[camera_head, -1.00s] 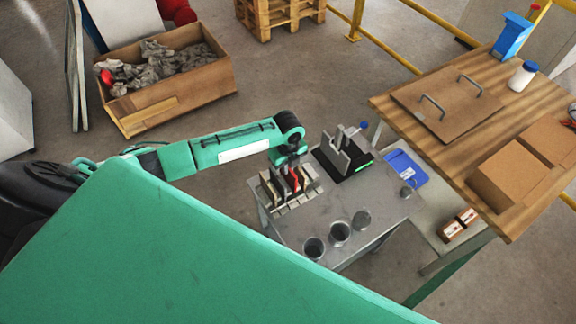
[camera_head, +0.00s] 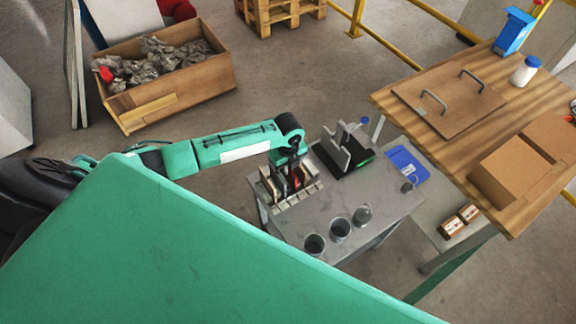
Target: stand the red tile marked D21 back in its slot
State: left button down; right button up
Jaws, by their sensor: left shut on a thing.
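The red tile (camera_head: 295,181) stands upright at the tile rack (camera_head: 301,197), on the left part of the grey metal table. Other grey and tan tiles (camera_head: 269,184) stand in the rack beside it. My left gripper (camera_head: 293,168) points down over the rack and is shut on the red tile. The gripper and neighbouring tiles hide much of it, so I cannot tell how deep it sits in a slot. Its D21 marking is too small to read. My right gripper is out of view.
A black-based device with grey upright plates (camera_head: 345,150) stands right behind the rack. Several metal cups (camera_head: 340,230) stand along the front of the grey table (camera_head: 290,223). A blue tray (camera_head: 407,165) and a wooden bench (camera_head: 440,141) lie to the right.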

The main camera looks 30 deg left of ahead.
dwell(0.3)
pick_arm(q)
jog(key=c, duration=1.5)
grip_release()
jog(key=shift+r, duration=0.1)
notch_tip(320, 180, up, 14)
jog(key=shift+f+b, duration=0.15)
jog(key=shift+b, duration=0.3)
